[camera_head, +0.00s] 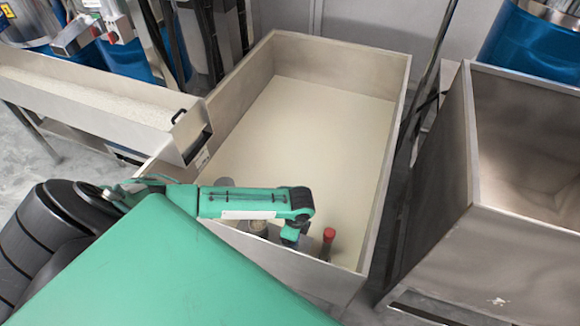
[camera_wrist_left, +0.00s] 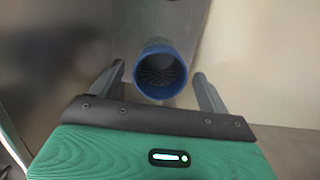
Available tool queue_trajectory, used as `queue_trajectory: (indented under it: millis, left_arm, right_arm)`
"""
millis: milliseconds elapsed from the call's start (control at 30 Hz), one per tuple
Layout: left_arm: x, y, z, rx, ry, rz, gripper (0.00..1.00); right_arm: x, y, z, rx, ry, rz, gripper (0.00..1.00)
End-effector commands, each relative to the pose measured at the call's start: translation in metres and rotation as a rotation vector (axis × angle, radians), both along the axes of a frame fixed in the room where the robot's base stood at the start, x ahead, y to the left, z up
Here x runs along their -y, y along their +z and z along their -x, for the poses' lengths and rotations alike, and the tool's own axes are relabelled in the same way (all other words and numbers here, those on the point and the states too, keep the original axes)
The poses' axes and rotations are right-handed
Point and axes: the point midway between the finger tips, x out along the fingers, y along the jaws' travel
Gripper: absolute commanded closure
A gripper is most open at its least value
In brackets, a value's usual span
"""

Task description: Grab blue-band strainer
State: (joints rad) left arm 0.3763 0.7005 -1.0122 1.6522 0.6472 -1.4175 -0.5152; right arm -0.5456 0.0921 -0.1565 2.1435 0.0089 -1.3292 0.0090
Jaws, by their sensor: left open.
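The blue-band strainer (camera_wrist_left: 160,72) shows in the left wrist view as a mesh cylinder with a blue rim, its open end facing the camera. My left gripper (camera_wrist_left: 159,78) is open, with one finger on each side of the strainer. Gaps show between the fingers and the rim, so it is not gripped. In the head view my left arm reaches over the front of the bin and hides most of the gripper; I cannot make out the blue band there for certain. My right gripper is not in view.
The large metal bin (camera_head: 392,135) has raised walls around a pale floor. A red-topped cylinder (camera_head: 328,236) and a brownish round-topped one (camera_head: 258,227) stand near its front wall. A trough (camera_head: 90,112) is at the left, another bin (camera_head: 472,130) at the right. The bin's middle is clear.

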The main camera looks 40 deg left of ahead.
Motion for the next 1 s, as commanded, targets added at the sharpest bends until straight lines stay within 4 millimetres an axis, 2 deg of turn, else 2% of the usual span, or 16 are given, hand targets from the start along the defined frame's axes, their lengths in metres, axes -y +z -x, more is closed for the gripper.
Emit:
queue_trajectory:
  millis: [200,300,567,600,800,867,1000]
  left_arm:
    - [-0.005,-0.035,0.002,-0.001,0.0,-0.001,0.21]
    - [-0.006,-0.044,0.002,-0.001,-0.001,-0.001,0.21]
    - [-0.006,-0.048,0.003,0.0,-0.001,-0.001,0.21]
    - [-0.006,-0.048,0.003,0.0,-0.001,-0.001,0.23]
    - [-0.007,-0.048,0.003,0.0,-0.001,-0.001,0.62]
    - [-0.007,-0.048,0.003,0.0,-0.001,-0.001,0.73]
    - [-0.006,-0.047,0.002,0.0,-0.001,-0.001,0.73]
  right_arm:
    - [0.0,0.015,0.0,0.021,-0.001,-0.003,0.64]
    - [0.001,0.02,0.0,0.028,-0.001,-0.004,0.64]
    - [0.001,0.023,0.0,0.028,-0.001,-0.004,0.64]
    - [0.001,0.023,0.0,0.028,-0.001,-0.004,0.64]
    - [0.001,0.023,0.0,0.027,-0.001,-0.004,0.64]
    - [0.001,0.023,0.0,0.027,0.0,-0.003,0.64]
    - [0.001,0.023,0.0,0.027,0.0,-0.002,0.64]
